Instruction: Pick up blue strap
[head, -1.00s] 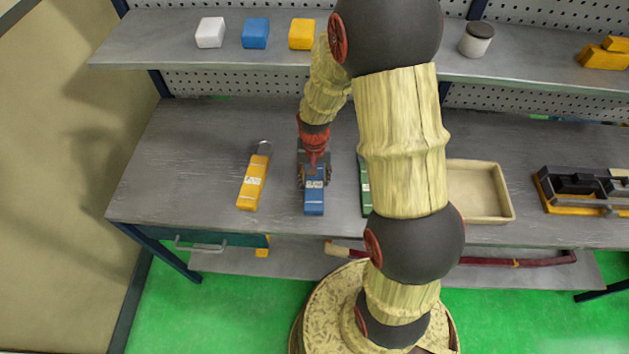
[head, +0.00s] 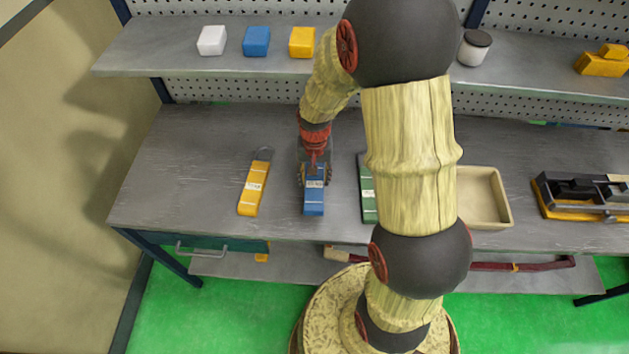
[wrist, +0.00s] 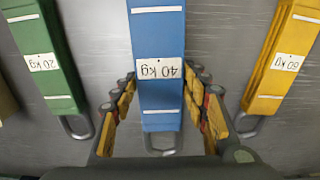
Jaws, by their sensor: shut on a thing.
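The blue strap (head: 314,201) lies on the grey workbench between the yellow strap and the green strap in the head view. In the wrist view the blue strap (wrist: 158,40) bears a label reading 40 kg and has a metal loop at its near end. My gripper (head: 314,176) is over the loop end of the blue strap. In the wrist view my gripper's fingers (wrist: 164,105) are on both sides of the blue strap, shut on it. The head view does not show clearly whether the strap is off the bench.
A yellow strap (head: 252,190) marked 60 kg and a green strap (head: 368,195) marked 20 kg lie on either side. A beige tray (head: 507,205) stands to the right, partly behind my arm. A shelf (head: 150,50) with small blocks runs above. The bench's left part is clear.

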